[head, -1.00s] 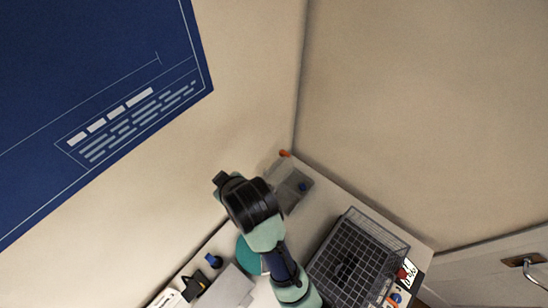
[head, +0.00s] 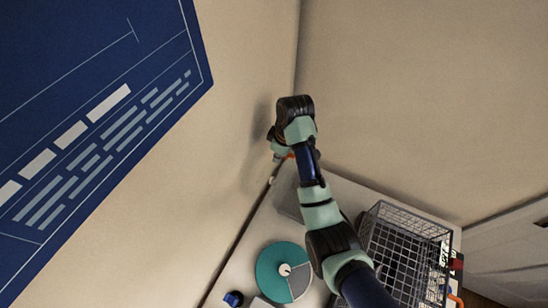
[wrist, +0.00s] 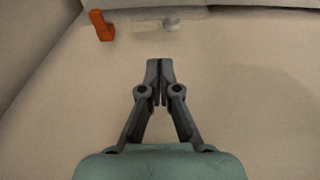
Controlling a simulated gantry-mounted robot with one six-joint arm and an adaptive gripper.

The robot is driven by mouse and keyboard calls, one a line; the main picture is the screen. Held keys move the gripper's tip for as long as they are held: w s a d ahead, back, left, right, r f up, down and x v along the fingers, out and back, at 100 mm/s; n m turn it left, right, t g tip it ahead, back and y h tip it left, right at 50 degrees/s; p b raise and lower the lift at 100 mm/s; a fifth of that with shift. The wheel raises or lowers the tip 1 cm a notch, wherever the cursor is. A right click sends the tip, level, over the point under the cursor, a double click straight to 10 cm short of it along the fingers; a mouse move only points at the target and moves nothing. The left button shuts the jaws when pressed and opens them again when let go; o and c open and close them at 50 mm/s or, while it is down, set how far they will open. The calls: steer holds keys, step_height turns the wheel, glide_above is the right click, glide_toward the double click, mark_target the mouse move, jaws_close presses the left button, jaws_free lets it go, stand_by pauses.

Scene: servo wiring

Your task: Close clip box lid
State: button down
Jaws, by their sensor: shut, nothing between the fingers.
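My gripper (wrist: 159,70) is shut and empty in the wrist view, above a bare beige surface. In the head view my arm reaches to the far corner, and its fingertips cannot be made out. A grey, flat, box-like thing (head: 288,197) lies on the table left of my arm and partly behind it; I cannot tell whether it is the clip box. No clip box or lid can be made out clearly in either view.
An orange upright piece (wrist: 102,26) and a small pale round piece (wrist: 171,24) stand beyond the fingertips. A wire basket (head: 400,228) stands right of my arm. A teal and grey disc (head: 276,276) and a blue piece (head: 233,299) lie left of it. Walls close off the corner.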

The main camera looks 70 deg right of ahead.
mark_target(281, 176)
step_height(281, 176, down, 8)
steer(key=w, duration=0.1)
steer(key=shift+r+b, duration=0.15)
steer(key=shift+b, duration=0.3)
steer(key=shift+w, duration=0.1)
